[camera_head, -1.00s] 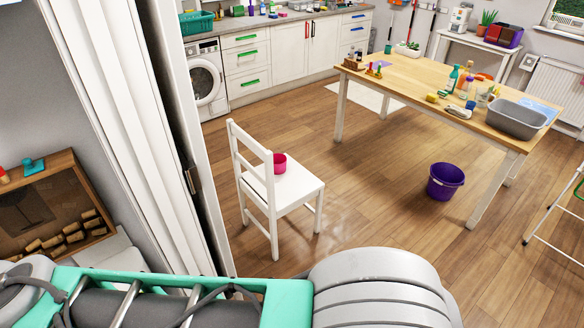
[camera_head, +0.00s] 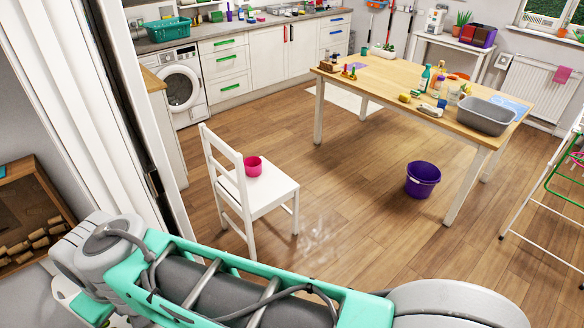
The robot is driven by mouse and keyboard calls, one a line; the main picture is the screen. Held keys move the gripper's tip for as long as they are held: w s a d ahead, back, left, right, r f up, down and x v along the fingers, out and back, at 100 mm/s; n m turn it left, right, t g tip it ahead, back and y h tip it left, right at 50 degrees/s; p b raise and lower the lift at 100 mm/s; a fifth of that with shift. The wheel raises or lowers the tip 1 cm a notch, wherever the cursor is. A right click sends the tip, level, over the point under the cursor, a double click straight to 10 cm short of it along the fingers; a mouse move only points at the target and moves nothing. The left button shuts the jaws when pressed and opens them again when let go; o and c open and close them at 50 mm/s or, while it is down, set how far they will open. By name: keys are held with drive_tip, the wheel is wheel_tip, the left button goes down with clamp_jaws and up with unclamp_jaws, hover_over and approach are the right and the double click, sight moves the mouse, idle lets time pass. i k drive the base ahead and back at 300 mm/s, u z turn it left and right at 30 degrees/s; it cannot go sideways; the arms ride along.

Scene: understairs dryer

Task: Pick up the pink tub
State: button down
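The pink tub (camera_head: 253,166) stands upright on the seat of the white chair (camera_head: 268,196), close to the chair's backrest. The chair stands on the wooden floor, left of the picture's middle, beyond my arm. My arm crosses the bottom of the view. My gripper is not visible in this view, so its distance to the tub and its state do not show.
A white door frame (camera_head: 118,110) rises at the left, beside a brown wooden unit (camera_head: 25,215). A purple bucket (camera_head: 422,180) stands on the floor near the wooden table (camera_head: 400,80). A white drying rack (camera_head: 545,190) is at the right.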

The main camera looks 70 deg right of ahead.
sight(253, 165)
drive_tip(key=z, duration=2.8)
drive_tip(key=i, duration=3.05)
drive_tip(key=u, duration=3.95)
drive_tip(key=i, duration=0.45)
drive_tip(key=u, duration=0.1)
